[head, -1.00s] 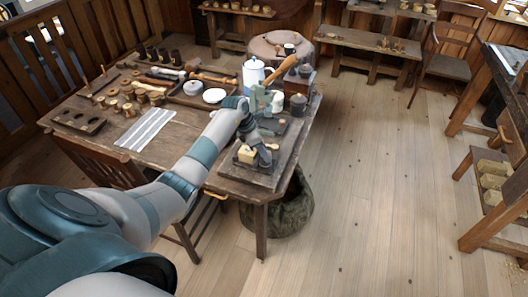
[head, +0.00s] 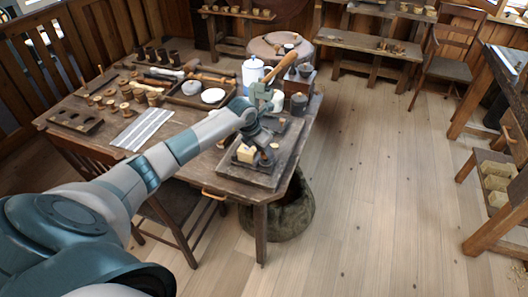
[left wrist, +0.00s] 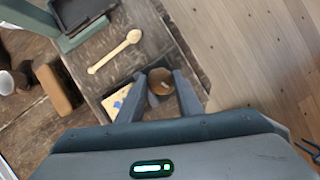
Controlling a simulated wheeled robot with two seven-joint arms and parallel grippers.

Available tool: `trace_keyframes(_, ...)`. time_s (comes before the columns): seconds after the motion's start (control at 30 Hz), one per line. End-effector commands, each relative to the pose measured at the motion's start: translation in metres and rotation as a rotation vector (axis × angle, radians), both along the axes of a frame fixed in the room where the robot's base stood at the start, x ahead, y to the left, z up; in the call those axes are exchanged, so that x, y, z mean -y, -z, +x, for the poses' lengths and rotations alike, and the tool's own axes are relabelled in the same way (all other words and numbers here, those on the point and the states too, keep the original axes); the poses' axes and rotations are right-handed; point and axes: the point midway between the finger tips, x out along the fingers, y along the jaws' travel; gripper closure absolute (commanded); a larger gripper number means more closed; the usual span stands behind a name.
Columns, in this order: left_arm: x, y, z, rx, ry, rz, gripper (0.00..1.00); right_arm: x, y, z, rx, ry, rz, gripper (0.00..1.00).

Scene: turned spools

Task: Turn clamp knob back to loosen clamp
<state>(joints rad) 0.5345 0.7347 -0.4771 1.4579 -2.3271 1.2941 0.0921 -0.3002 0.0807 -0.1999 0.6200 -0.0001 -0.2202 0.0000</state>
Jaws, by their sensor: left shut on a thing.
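The round brown clamp knob (left wrist: 161,84) sits between the two grey fingers of my left gripper (left wrist: 160,92) in the left wrist view. The gripper is shut on it. In the head view my left gripper (head: 266,147) reaches down over the dark board at the table's near right corner. A pale wooden block (head: 246,153) stands just left of it; in the left wrist view the block (left wrist: 117,103) shows a blue mark and is partly hidden by a finger. The rest of the clamp is mostly hidden by my gripper. My right gripper is not in view.
A pale wooden spoon (left wrist: 115,52) lies near the knob. A green upright stand (head: 261,96), a white canister (head: 252,74) and a dark pot (head: 298,103) stand behind my gripper. Spools and tools fill the table's left.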

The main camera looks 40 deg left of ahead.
Motion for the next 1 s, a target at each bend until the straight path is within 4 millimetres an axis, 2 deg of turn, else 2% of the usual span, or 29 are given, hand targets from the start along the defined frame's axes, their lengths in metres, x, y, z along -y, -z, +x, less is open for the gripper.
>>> trace_keyframes(0.37, 0.003, 0.001, 0.000, 0.001, -0.354, 0.002, 0.90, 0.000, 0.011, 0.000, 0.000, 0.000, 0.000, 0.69)
trace_keyframes(1.0, 0.007, 0.001, 0.003, 0.002, -0.932, 0.000, 0.90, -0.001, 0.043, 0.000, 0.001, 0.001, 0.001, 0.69)
